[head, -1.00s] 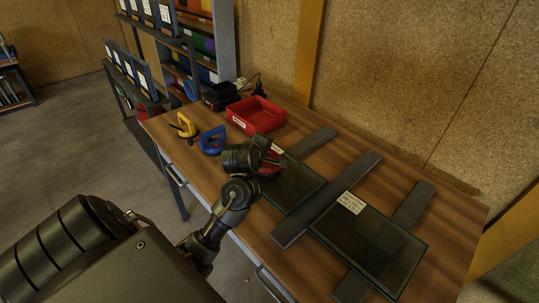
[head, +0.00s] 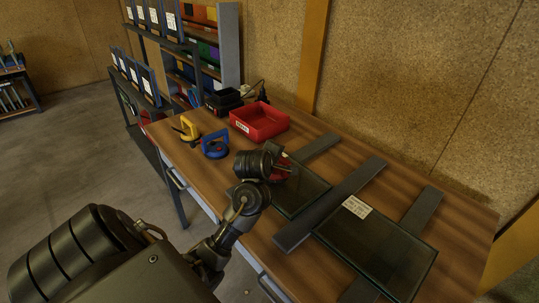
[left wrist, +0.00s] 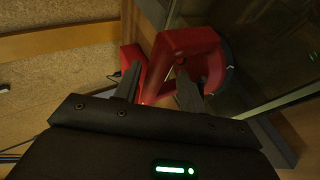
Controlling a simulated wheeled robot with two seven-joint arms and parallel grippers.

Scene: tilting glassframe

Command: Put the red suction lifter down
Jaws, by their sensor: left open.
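The red suction lifter (head: 281,172) is at the near glass pane (head: 303,193), partly hidden behind my left wrist in the head view. In the left wrist view, the lifter (left wrist: 190,47) shows a red handle and a round dark-edged pad over the glass; I cannot tell whether the pad touches it. My left gripper (left wrist: 158,88) is open, with its fingertips close around the handle's near part. Its fingers are mostly hidden in the head view. My right gripper is not in view.
A blue lifter (head: 215,146) and a yellow lifter (head: 186,129) stand on the wooden table (head: 177,154) at left. A red bin (head: 260,122) sits behind them. Dark bars (head: 330,205) lie by the panes; a second pane (head: 375,245) is at right.

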